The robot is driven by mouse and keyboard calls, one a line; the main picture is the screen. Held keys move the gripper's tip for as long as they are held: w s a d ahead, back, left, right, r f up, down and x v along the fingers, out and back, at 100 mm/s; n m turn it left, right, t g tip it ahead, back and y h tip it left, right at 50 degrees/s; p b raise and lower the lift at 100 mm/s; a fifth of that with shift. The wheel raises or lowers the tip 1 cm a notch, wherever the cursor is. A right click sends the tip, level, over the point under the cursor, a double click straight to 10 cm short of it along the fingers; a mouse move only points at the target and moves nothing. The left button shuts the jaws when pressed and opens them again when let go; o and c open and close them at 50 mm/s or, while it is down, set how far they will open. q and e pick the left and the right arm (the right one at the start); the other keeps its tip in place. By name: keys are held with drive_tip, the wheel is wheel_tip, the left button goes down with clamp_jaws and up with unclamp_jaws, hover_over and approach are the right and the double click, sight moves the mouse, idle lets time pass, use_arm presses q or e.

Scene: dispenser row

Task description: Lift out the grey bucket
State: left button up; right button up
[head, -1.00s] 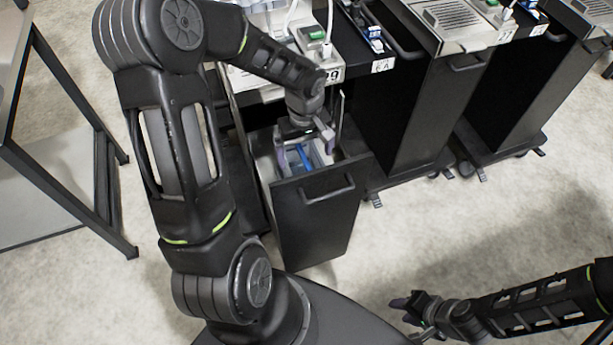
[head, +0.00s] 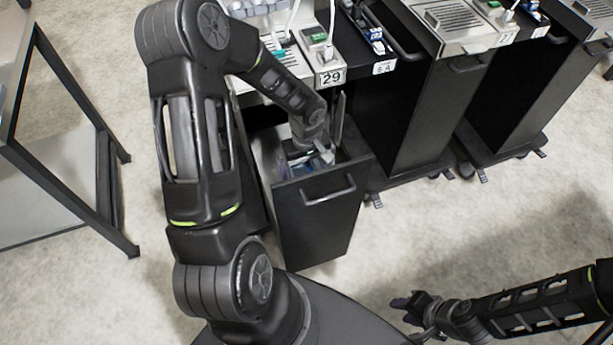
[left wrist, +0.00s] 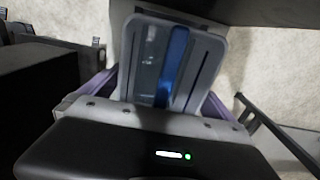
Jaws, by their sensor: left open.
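The grey bucket (left wrist: 205,62) shows in the left wrist view as a pale grey tub with a blue bar across its middle. It sits inside the pulled-out black drawer (head: 318,215) under the unit marked 29. In the head view my left gripper and arm hide most of the bucket. My left gripper (head: 306,160) is down in the drawer mouth, pointing at the bucket. Its purple fingers stand open on either side of the bucket in the left wrist view (left wrist: 157,92); I cannot tell whether they touch it. My right gripper (head: 411,309) is open and empty over the floor at lower right.
The unit marked 29 (head: 329,77) stands right behind the drawer. More black cabinets (head: 430,110) stand in the row to the right. A metal-framed table (head: 75,130) is at the left. The pale floor in front of the row is clear.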

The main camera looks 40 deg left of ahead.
use_arm(q)
drive_tip(key=shift+c, duration=0.2)
idle(0.4)
drive_tip(key=c, duration=1.9)
drive_tip(key=shift+r, duration=0.1)
wheel_tip(320, 180, up, 10)
drive_tip(key=shift+f, duration=0.1)
drive_tip(key=shift+r+p, duration=0.55)
drive_tip(key=shift+r, duration=0.5)
